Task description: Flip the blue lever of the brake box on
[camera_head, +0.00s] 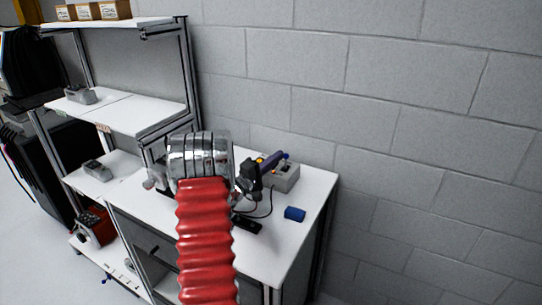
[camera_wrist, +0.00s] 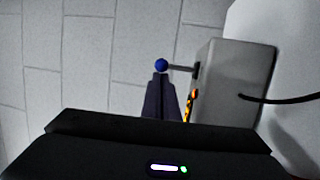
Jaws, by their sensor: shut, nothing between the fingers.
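The brake box (camera_wrist: 228,85) is a light grey box at the right of the wrist view. In the head view the box (camera_head: 287,180) stands on the white tabletop, partly behind my gripper. Its lever is a thin dark rod with a blue ball (camera_wrist: 160,65) at the end, sticking out to the left from the box side. My gripper (camera_wrist: 160,76) is shut and empty, its fingertips right at the blue ball; I cannot tell whether they touch. In the head view my gripper (camera_head: 281,157) is over the box's back edge, and the ball is hard to make out.
A blue cylinder (camera_head: 295,214) lies on the white table (camera_head: 267,262) in front of the box. A dark cable runs from the box to a black object (camera_head: 246,224). Orange marks show on the box side. A grey block wall (camera_head: 420,130) stands close behind; shelves (camera_head: 150,113) are at left.

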